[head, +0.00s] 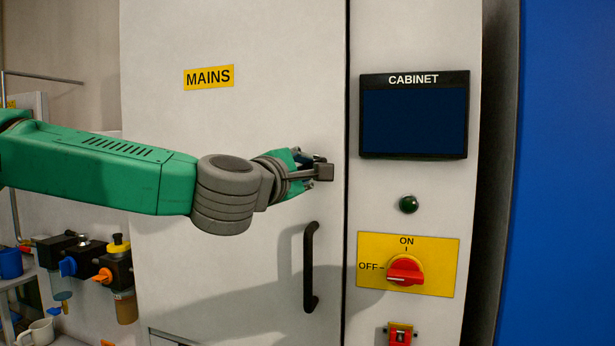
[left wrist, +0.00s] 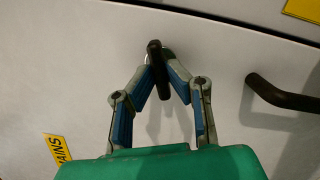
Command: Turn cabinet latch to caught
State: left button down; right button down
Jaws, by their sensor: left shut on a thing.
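The grey cabinet door (head: 250,120) carries a yellow MAINS label (head: 209,77). The cabinet latch (head: 325,173) is a small dark piece near the door's right edge; in the left wrist view it is a dark bar (left wrist: 154,60) between the fingers. My left gripper (head: 305,172) is shut on the latch, with its blue-lined fingers on both sides of it in the left wrist view (left wrist: 161,82). The fingers partly hide the latch in the head view. I cannot tell whether the latch is caught. My right gripper is not in view.
A black door handle (head: 310,267) stands below the latch. Right of the door seam are a CABINET screen (head: 414,115), a green lamp (head: 408,204) and a red rotary switch (head: 405,270) on a yellow plate. Valves and a mug (head: 40,332) are at lower left.

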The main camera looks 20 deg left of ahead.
pick_arm(q)
jog(key=shift+f, duration=0.4)
jog(key=shift+f+n+y+b, duration=0.1)
jog(key=shift+n+y+b, duration=0.2)
jog(key=shift+n+b, duration=2.55)
jog(key=shift+m+b, duration=0.3)
jog(key=shift+m, duration=0.05)
jog(key=n+t+y+b, duration=0.1)
jog(key=n+b, duration=0.4)
jog(key=b, duration=0.1)
jog(key=shift+w+d, duration=0.1)
jog(key=shift+d, duration=0.05)
